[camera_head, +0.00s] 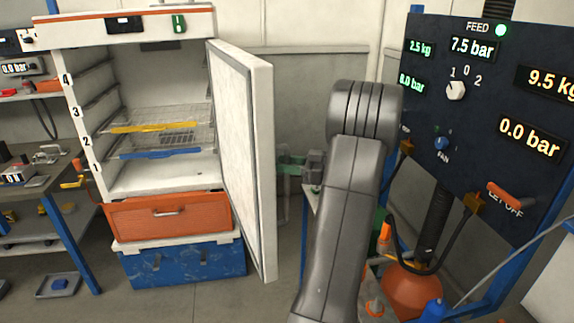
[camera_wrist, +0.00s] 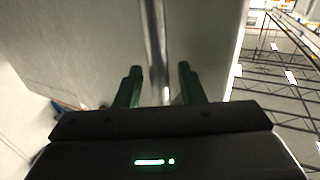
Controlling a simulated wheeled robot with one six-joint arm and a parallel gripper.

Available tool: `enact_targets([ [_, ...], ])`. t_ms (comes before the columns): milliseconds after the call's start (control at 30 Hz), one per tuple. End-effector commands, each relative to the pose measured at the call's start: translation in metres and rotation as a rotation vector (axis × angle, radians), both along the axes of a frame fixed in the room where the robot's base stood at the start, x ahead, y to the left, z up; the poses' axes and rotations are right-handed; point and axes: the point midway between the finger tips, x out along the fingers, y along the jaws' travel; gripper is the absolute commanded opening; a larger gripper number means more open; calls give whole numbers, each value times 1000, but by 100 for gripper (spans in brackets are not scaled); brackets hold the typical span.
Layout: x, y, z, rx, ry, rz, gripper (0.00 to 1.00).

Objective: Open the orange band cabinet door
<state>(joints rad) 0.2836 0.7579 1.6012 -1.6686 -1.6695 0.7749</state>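The cabinet with the orange band (camera_head: 92,16) along its top stands at the left in the head view. Its white door (camera_head: 258,165) is swung wide open on the right side, showing the shelves inside. In the wrist view a pale door panel (camera_wrist: 80,45) fills much of the picture, with a shiny vertical bar (camera_wrist: 155,45), seemingly the handle. My gripper (camera_wrist: 158,70) has its two green fingers apart, one on each side of the bar's line; I cannot tell whether they touch it. In the head view my gripper (camera_head: 288,162) is just right of the door, partly hidden by my arm.
A yellow-edged rack (camera_head: 150,127) and a blue-edged rack (camera_head: 160,153) sit inside the cabinet. An orange drawer (camera_head: 165,218) and a blue crate (camera_head: 185,263) are below. A dark control panel (camera_head: 485,120) stands at the right. A workbench (camera_head: 40,185) is at the left.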

Motion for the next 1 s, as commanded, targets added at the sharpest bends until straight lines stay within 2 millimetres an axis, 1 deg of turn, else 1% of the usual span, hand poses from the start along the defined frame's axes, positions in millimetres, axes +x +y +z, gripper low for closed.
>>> enact_targets([
  [233,0,-1,-1,-1,2,-1,35],
  [367,-1,-13,-3,-1,2,-3,35],
  [467,-4,-30,-3,-1,2,-4,35],
  [700,-12,-86,-3,-1,1,-5,35],
  [800,-15,-106,-3,-1,0,-3,35],
  [900,-17,-121,-2,-1,0,-3,35],
  [1000,-19,-131,-2,-1,2,-1,35],
])
